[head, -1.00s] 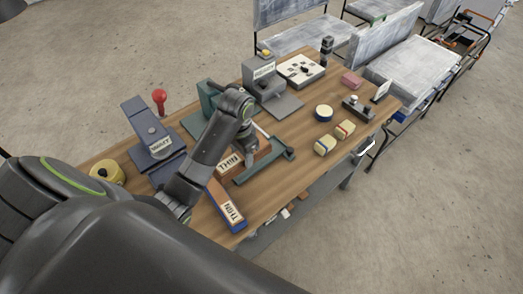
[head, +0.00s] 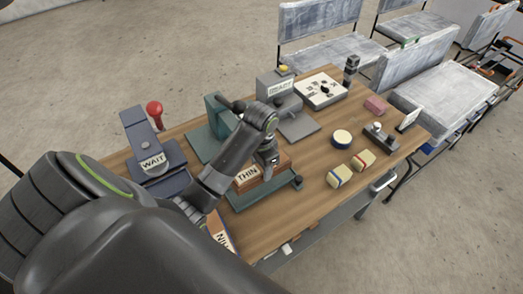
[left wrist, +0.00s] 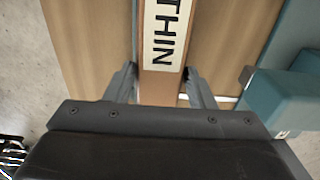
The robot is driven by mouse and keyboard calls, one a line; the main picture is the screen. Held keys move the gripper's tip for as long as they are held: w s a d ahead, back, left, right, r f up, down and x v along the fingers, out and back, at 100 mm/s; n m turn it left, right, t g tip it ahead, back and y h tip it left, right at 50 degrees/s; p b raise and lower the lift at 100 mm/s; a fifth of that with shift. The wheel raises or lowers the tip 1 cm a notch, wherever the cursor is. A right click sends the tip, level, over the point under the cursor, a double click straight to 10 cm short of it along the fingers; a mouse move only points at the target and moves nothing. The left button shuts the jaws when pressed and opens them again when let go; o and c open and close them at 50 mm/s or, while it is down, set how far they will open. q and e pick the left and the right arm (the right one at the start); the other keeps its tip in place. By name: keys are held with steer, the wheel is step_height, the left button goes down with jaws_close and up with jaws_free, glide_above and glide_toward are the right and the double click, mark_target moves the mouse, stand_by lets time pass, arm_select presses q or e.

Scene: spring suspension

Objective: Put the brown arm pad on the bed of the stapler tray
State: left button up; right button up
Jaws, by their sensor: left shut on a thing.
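The brown arm pad (head: 247,176) has a white label reading THIN. My left gripper (head: 268,160) is shut on it. In the left wrist view the pad (left wrist: 159,88) runs lengthwise between the two fingers (left wrist: 160,88). My right gripper is not in view.
A navy unit labelled WAIT (head: 152,160) with a red knob (head: 155,109) is at left. A grey unit (head: 276,88) stands behind.

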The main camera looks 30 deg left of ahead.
mark_target(261, 176)
arm_select(q)
steer(key=shift+w+f, duration=0.15)
steer(key=shift+f, duration=0.6)
steer(key=shift+f+b, duration=0.25)
steer(key=shift+b, duration=0.25)
steer(key=shift+f+b, duration=0.35)
step_height(261, 176, down, 2)
steer(key=shift+f+b, duration=0.25)
steer(key=shift+b, duration=0.25)
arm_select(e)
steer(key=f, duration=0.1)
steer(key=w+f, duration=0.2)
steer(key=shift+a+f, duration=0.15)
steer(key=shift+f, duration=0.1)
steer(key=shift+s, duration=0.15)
arm_select(q)
steer(key=o, duration=1.1)
steer(key=shift+f, duration=0.1)
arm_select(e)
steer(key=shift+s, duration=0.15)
